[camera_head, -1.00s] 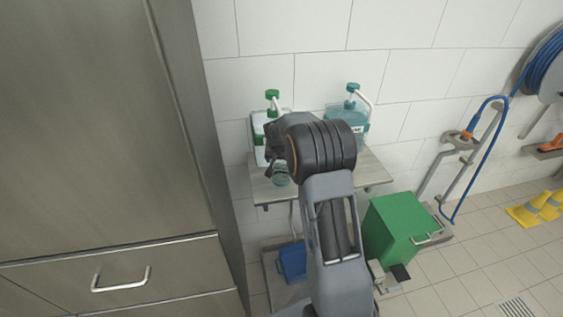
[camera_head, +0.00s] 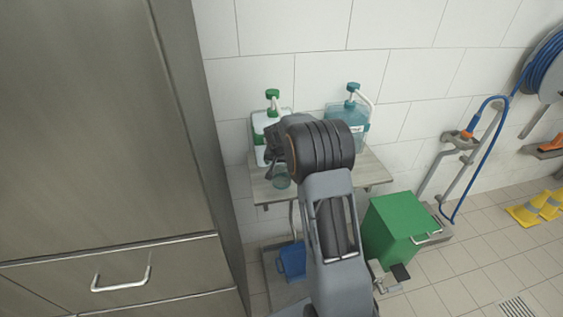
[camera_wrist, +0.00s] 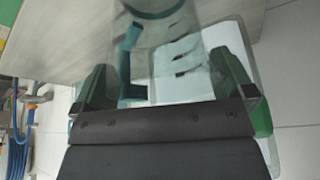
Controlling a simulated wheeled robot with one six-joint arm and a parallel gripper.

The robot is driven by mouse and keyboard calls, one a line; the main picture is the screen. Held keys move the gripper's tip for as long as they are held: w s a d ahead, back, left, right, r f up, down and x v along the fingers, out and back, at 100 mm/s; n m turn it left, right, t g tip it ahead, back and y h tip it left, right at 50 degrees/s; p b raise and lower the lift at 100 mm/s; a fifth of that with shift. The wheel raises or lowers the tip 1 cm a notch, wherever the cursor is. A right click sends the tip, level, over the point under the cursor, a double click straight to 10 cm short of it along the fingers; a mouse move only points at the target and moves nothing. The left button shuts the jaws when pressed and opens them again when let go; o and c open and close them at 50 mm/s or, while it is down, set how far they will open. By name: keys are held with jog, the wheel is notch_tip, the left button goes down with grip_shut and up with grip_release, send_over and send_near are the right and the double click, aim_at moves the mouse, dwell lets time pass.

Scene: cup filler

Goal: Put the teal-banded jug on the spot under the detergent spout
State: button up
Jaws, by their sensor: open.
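The clear jug (camera_head: 281,178) stands on the front part of the wall shelf in the head view, in front of the green-topped dispenser (camera_head: 271,125). In the wrist view the clear jug (camera_wrist: 150,8) shows a teal band near the top edge of the picture. My gripper (camera_head: 271,152) is open, just above and behind the jug in the head view. In the wrist view the fingers of my gripper (camera_wrist: 167,78) are spread to either side of the jug's clear wall, without visible grip. My arm hides part of the shelf. I cannot read which dispenser holds detergent.
A teal-topped dispenser (camera_head: 347,125) stands right on the shelf (camera_head: 372,172). A tall steel cabinet (camera_head: 110,120) closes off the left. A green bin (camera_head: 397,228) and a blue container (camera_head: 292,261) are below.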

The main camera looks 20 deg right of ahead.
jog(key=v, duration=1.1)
jog(key=shift+a+b, duration=0.1)
jog(key=shift+b, duration=0.25)
jog(key=s+a+n+y, duration=0.1)
jog(key=s+a+n, duration=0.2)
jog(key=s, duration=1)
jog(key=s+a+r+n+y, duration=0.1)
jog(key=s+a+n, duration=0.3)
jog(key=s, duration=1)
jog(key=a, duration=0.3)
jog(key=shift+a, duration=0.35)
jog(key=shift+r, duration=0.15)
jog(key=shift+c, duration=0.2)
